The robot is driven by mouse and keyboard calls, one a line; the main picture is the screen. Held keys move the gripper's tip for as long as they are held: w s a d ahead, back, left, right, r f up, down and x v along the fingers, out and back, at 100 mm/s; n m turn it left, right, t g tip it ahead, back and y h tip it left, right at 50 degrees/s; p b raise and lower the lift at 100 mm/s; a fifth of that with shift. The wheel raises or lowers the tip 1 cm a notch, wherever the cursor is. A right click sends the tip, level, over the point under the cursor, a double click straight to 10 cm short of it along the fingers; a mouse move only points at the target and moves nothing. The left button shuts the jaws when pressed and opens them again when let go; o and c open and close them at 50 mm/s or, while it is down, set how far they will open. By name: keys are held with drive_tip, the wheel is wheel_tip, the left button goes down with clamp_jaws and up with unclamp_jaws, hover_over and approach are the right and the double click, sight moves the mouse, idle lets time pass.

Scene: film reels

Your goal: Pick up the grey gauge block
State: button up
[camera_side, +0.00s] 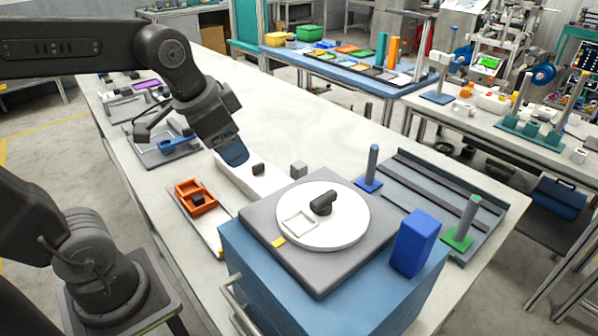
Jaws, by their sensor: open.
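The grey gauge block (299,169) is a small grey cube. It sits on the pale bench top just behind the round white plate, right of the long white block. My gripper (235,155) is open, with its bluish end pointing down over the left end of the long white block. It is to the left of the grey block and apart from it. The gap between the fingers is hard to make out from this side.
A long white block (236,173) with a dark knob lies below my gripper. An orange tray (196,197) is front left. A white turntable (345,232) and a blue box (415,243) stand on the blue cabinet. A blue post (373,165) rises right of the grey block. Bench behind is clear.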

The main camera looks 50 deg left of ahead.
drive_tip(key=w+a+m+g, duration=0.2)
drive_tip(key=w+a+m, duration=0.25)
drive_tip(key=w, duration=0.65)
drive_tip(key=m+g, duration=0.3)
drive_tip(key=m, duration=0.8)
hover_over(299, 164)
wheel_tip(299, 164, down, 15)
drive_tip(key=f, duration=0.7)
drive_tip(key=shift+s+d+f, duration=0.15)
drive_tip(key=shift+s+f, duration=0.1)
drive_tip(key=shift+f, duration=0.15)
drive_tip(key=shift+w+f, duration=0.2)
drive_tip(key=shift+f, duration=2.55)
drive_tip(key=shift+c, duration=0.4)
drive_tip(key=c, duration=1)
drive_tip(key=shift+o, duration=0.2)
